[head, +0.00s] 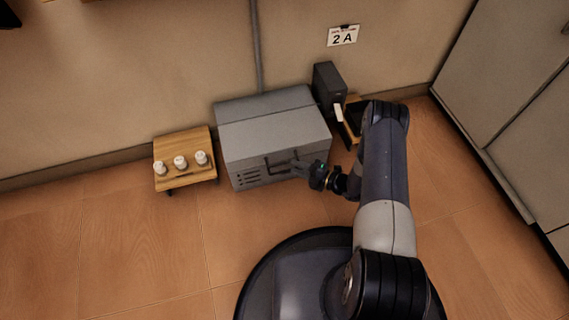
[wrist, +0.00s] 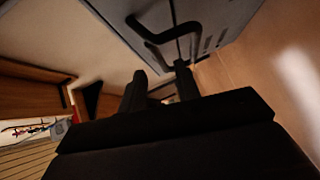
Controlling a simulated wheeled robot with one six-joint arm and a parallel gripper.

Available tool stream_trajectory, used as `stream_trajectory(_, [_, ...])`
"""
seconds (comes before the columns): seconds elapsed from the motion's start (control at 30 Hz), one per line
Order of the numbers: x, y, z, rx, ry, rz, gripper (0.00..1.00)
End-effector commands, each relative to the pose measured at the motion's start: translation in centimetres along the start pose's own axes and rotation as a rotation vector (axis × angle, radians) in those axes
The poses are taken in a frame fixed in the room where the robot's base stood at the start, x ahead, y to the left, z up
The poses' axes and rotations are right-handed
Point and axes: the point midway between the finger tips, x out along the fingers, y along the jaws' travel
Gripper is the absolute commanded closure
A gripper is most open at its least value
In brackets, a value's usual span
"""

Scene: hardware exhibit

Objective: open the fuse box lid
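The fuse box (head: 262,110) is a grey metal box on the floor against the wall, and its lid looks shut. A dark bar handle (head: 281,159) is on its front face. My gripper (head: 298,168) is at the front right of the box, close to the handle. In the wrist view, the handle (wrist: 160,37) is just beyond the fingertips. The two dark fingers (wrist: 160,72) are apart with nothing clearly between them. The right fingertip overlaps the handle's edge in that view; I cannot tell whether they touch.
A small wooden stand (head: 185,174) with three white knobs is left of the box. A dark upright box (head: 329,84) and a wooden holder (head: 350,121) stand to its right. Grey cabinets (head: 505,75) line the right side. The floor (head: 130,240) at front left is clear.

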Motion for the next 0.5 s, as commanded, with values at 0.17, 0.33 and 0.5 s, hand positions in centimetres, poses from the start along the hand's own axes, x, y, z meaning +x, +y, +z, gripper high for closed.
stream_trajectory(0.17, [3.2, -0.2, -0.1, -0.001, 0.004, -0.001, 0.69])
stream_trajectory(0.33, [5.1, -0.1, 0.0, 0.000, 0.001, -0.001, 0.69])
stream_trajectory(0.5, [5.7, 0.0, 0.0, 0.001, -0.001, -0.001, 0.69])
